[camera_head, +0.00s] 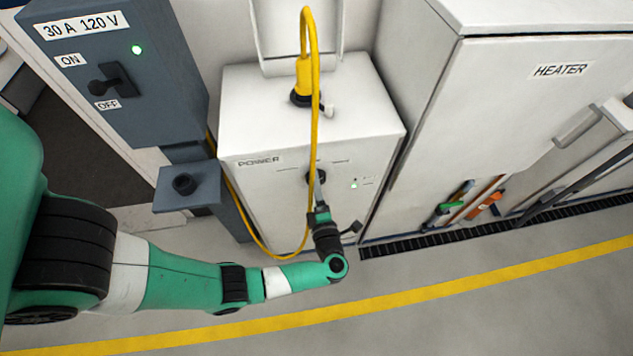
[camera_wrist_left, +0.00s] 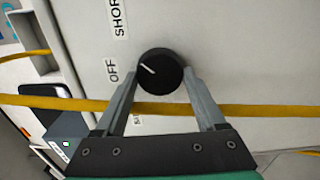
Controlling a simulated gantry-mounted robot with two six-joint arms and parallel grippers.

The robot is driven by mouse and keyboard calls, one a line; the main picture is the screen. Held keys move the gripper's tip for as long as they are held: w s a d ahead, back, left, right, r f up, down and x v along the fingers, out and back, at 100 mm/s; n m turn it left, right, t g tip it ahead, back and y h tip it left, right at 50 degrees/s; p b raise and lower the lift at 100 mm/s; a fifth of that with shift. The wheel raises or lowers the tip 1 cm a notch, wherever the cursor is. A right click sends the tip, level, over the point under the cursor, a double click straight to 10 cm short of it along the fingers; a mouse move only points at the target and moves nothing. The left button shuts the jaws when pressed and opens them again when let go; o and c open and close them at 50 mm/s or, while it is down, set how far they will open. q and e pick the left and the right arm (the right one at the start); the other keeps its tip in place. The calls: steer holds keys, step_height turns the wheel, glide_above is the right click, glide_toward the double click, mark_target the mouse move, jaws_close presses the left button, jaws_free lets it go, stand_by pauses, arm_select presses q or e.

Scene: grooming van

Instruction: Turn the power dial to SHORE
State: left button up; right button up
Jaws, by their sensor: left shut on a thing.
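The power dial (camera_head: 315,177) is a round black knob on the front of the white POWER cabinet (camera_head: 270,200). In the left wrist view the dial (camera_wrist_left: 165,76) has a white mark pointing left and slightly up, close to the OFF label (camera_wrist_left: 112,70). The SHORE label (camera_wrist_left: 117,18) is above OFF, with its end cut off. A third label below is mostly hidden. My left gripper (camera_head: 317,187) is at the dial, and its two fingers (camera_wrist_left: 161,80) are shut on the dial's sides. My right gripper is not in view.
A yellow cable (camera_head: 314,110) hangs from the plug on the cabinet top, passing close to my left gripper. A grey breaker box (camera_head: 140,60) stands left, a HEATER cabinet (camera_head: 530,120) right. The floor in front is clear.

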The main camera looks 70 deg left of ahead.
arm_select(q)
steer(key=shift+m, duration=0.4)
steer(key=o, duration=1.3)
steer(key=d, duration=0.3)
steer(key=s+d, duration=0.1)
steer(key=d, duration=0.3)
steer(key=s+d, duration=0.1)
steer(key=d, duration=0.3)
steer(key=shift+d, duration=0.2)
